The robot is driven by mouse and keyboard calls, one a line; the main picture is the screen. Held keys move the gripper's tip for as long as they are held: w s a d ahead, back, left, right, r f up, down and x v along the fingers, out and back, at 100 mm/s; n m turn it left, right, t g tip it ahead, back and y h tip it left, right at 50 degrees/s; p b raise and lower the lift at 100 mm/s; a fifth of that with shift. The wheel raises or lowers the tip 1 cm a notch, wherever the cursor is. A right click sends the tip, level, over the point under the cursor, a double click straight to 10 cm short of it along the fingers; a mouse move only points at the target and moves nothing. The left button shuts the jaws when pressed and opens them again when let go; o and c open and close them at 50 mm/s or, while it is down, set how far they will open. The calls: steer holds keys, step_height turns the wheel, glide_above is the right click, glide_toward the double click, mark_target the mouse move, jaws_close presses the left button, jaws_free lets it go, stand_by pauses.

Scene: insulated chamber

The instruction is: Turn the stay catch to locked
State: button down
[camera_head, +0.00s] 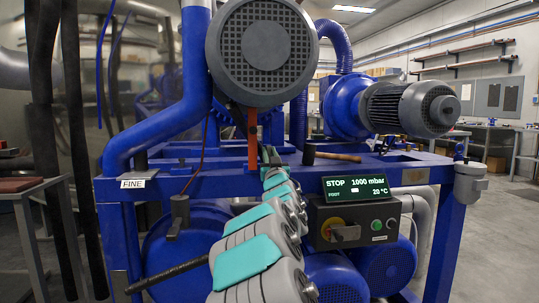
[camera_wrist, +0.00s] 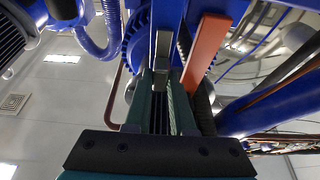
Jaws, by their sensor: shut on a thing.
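My gripper (camera_wrist: 161,75) is shut on a narrow grey metal piece (camera_wrist: 163,45) in the wrist view, which stands up between its fingertips. This piece may be the stay catch; no marking on it is readable. An orange-red flat bar (camera_wrist: 205,50) is just right of it, apart from the fingers. In the head view the orange-red bar (camera_head: 252,132) stands upright below the big grey round motor cover, left of my gripper (camera_head: 266,152). My arm hides most of the grip there, and the held piece cannot be made out.
A hammer (camera_head: 330,155) lies on the blue frame (camera_head: 400,168) right of my gripper. A control box (camera_head: 352,222) with a lit display (camera_head: 355,189) reading STOP 1000 mbar is at the front.

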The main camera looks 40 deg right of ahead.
steer(key=shift+f+m, duration=0.1)
steer(key=shift+m, duration=0.2)
steer(key=shift+m+g+h+b, duration=0.3)
steer(key=shift+m+b, duration=0.1)
steer(key=shift+b, duration=0.05)
steer(key=m+g+h+b, duration=0.1)
steer(key=m, duration=0.1)
steer(key=shift+a+f+m+b, duration=0.1)
steer(key=shift+m+b, duration=0.3)
steer(key=m+g+p, duration=0.1)
steer(key=m, duration=0.2)
steer(key=m+g+h+p, duration=0.1)
steer(key=m, duration=0.2)
steer(key=r+m+g+h+p, duration=0.1)
steer(key=m+g, duration=0.1)
steer(key=m, duration=0.1)
steer(key=shift+w+m, duration=0.1)
steer(key=shift+m, duration=0.3)
steer(key=m+g+p, duration=0.1)
steer(key=m+p, duration=0.1)
steer(key=m, duration=0.1)
steer(key=shift+a, duration=0.1)
steer(key=m, duration=0.2)
steer(key=m+g+p, duration=0.1)
steer(key=m+g, duration=0.1)
steer(key=m, duration=0.1)
steer(key=shift+f+m+y, duration=0.3)
steer(key=shift+f, duration=0.05)
